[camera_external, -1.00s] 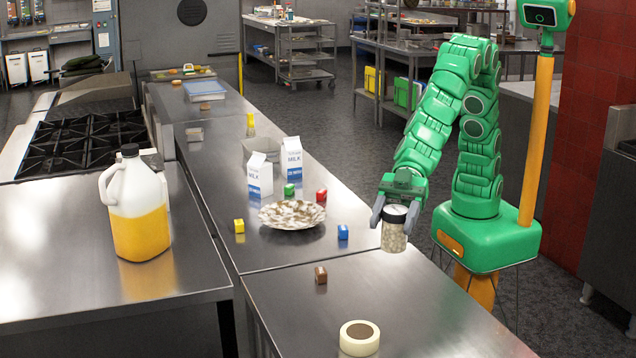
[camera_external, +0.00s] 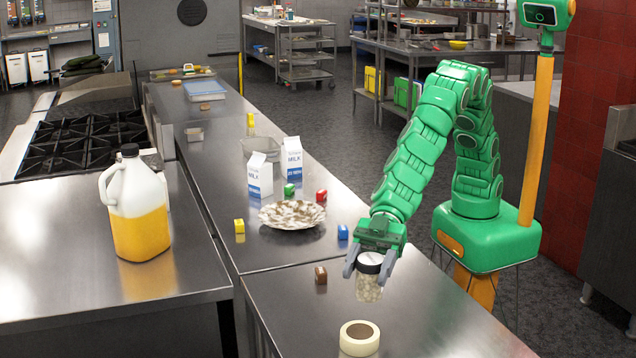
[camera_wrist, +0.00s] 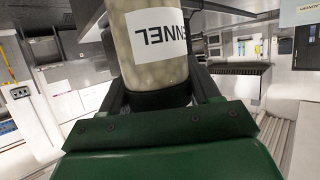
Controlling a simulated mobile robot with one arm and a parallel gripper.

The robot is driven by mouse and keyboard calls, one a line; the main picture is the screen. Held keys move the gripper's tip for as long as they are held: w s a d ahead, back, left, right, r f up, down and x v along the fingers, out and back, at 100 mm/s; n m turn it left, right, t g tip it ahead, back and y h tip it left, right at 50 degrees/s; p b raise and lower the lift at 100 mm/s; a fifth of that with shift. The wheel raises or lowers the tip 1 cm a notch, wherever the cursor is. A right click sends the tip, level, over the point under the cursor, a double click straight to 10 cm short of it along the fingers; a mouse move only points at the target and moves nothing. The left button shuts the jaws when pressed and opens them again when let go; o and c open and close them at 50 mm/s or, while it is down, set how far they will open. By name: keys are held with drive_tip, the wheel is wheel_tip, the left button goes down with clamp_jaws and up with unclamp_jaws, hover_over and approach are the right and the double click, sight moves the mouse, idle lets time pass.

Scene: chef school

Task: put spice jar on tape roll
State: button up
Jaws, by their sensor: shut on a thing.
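The spice jar (camera_external: 369,284) is clear with pale contents and a dark lid, and it is upright. My gripper (camera_external: 370,264) is shut on it near the lid and holds it above the steel counter, behind the tape roll. In the wrist view the jar (camera_wrist: 153,50) fills the top middle, with a white label partly reading "NNEL"; my gripper (camera_wrist: 158,85) has a finger on each side of it. The tape roll (camera_external: 359,338) is cream with a brown core and lies flat near the counter's front edge. Nothing rests on it.
A large jug (camera_external: 138,210) stands on the left counter. The counter around the tape roll is clear.

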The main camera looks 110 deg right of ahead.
sight(362, 296)
drive_tip(key=shift+w+a+f, duration=0.3)
drive_tip(key=shift+w+f, duration=0.1)
drive_tip(key=shift+f, duration=0.2)
drive_tip(key=shift+w+a+f, duration=0.3)
drive_tip(key=shift+w+f, duration=0.1)
drive_tip(key=shift+f, duration=0.2)
drive_tip(key=shift+w+a+f, duration=0.3)
drive_tip(key=shift+w+f, duration=0.1)
drive_tip(key=shift+f, duration=1.65)
drive_tip(key=shift+f, duration=0.15)
drive_tip(key=o, duration=1.1)
drive_tip(key=shift+d+r, duration=0.1)
drive_tip(key=shift+r, duration=0.1)
drive_tip(key=shift+v, duration=5.95)
drive_tip(key=shift+s+f, duration=0.1)
drive_tip(key=shift+f, duration=0.05)
